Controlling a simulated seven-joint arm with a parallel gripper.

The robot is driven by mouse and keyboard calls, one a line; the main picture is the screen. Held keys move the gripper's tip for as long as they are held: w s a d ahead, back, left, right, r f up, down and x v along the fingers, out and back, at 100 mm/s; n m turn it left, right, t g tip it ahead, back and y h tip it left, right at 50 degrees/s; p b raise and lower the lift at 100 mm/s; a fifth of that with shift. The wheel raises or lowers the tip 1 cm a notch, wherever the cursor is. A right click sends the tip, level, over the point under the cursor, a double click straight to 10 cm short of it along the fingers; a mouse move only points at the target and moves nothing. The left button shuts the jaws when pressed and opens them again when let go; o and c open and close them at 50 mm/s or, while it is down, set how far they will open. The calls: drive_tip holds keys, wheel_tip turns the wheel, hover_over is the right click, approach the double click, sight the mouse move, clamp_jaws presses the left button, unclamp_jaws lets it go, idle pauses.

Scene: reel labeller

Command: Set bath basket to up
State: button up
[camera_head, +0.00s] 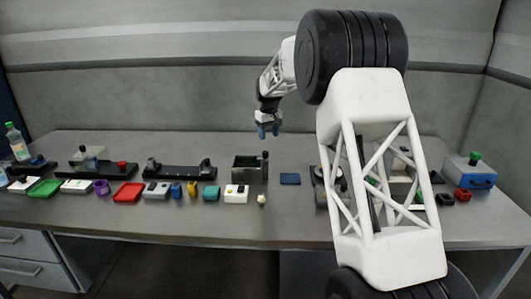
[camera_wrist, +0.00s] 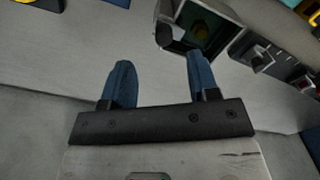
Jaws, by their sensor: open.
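The bath (camera_head: 246,176) is a grey metal box on the bench, near the middle in the head view. A dark upright post with a black top (camera_head: 265,157) stands at its right side. In the wrist view the bath (camera_wrist: 167,40) shows at the top, right of centre, with a dark green inside and a dim yellowish spot. The basket cannot be told apart clearly inside. My gripper (camera_head: 269,133) is above and behind the bath, pointing down. Its blue fingers (camera_wrist: 158,80) are apart with nothing between them.
A white box (camera_head: 236,193) and a small pale yellow-topped piece (camera_head: 262,200) stand in front of the bath. A dark blue pad (camera_head: 290,179) lies to its right. A black rail fixture (camera_head: 180,172) stands to its left. My arm hides part of the right bench.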

sight(265, 152)
drive_tip(key=shift+w+a+f, duration=0.7)
drive_tip(key=shift+w+f, duration=0.2)
drive_tip(key=shift+w, duration=0.05)
drive_tip(key=shift+f, duration=0.15)
drive_tip(key=shift+f, duration=3.8)
clamp_jaws()
